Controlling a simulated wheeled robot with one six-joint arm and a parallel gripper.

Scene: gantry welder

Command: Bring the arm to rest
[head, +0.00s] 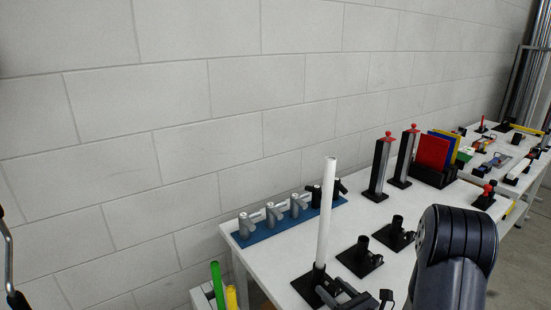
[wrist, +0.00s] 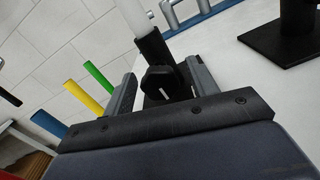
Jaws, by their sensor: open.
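My gripper (wrist: 162,72) is open in the wrist view, one finger on each side of a black knob-like part (wrist: 160,82) of a holder. I cannot tell whether the fingers touch it. A white tube (wrist: 134,16) rises from this black holder. In the head view the same white tube (head: 326,215) stands upright in the black holder (head: 318,278) near the table's front edge. My gripper (head: 355,296) shows there only partly, low in the picture, just right of the holder. My dark arm link (head: 455,250) covers part of the table.
Two empty black holders (head: 360,257) stand right of the tube. A blue rack (head: 290,222) with grey fittings lies by the wall. Two red-topped posts (head: 379,168) and a black stand with coloured plates (head: 433,150) are behind. Green (head: 217,285) and yellow rods stand left of the table.

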